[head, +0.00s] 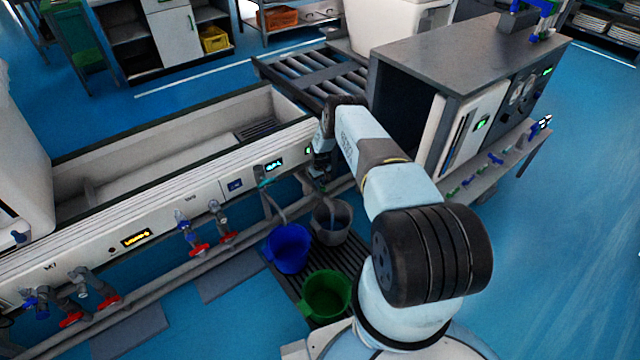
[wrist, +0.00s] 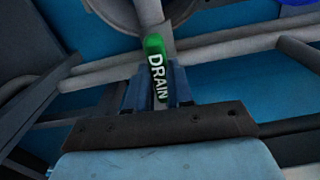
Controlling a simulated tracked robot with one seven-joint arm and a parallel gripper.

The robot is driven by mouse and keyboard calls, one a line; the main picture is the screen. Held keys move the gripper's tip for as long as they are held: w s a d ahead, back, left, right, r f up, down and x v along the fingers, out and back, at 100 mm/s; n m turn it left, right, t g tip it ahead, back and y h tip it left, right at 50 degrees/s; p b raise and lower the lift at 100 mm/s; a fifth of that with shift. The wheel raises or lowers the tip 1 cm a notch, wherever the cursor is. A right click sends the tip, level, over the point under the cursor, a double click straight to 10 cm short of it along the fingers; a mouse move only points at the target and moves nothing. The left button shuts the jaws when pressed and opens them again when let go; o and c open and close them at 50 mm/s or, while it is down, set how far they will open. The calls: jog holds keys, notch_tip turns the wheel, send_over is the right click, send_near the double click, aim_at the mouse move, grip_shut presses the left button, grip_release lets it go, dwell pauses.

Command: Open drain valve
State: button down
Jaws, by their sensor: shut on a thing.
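The drain valve handle (wrist: 155,72) is green with the word DRAIN in white, seen in the wrist view. My gripper (wrist: 158,92) is shut on this handle, with its blue fingers on either side of it. The handle's upper end sticks out past the fingers, close to a grey pipe. In the head view my gripper (head: 321,178) is at the right end of the white trough bench, above a grey bucket (head: 331,221). The handle cannot be made out there, as my arm and gripper cover it.
A blue bucket (head: 288,248) and a green bucket (head: 326,295) stand on a dark floor grate. Red-handled valves (head: 200,249) and pipes run along the bench front. Blue floor is open at far right.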

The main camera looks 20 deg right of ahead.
jog(key=shift+w+r+n, duration=0.1)
jog(key=shift+n, duration=0.4)
jog(key=c, duration=1)
grip_release()
notch_tip(320, 180, up, 14)
jog(key=shift+f, duration=0.25)
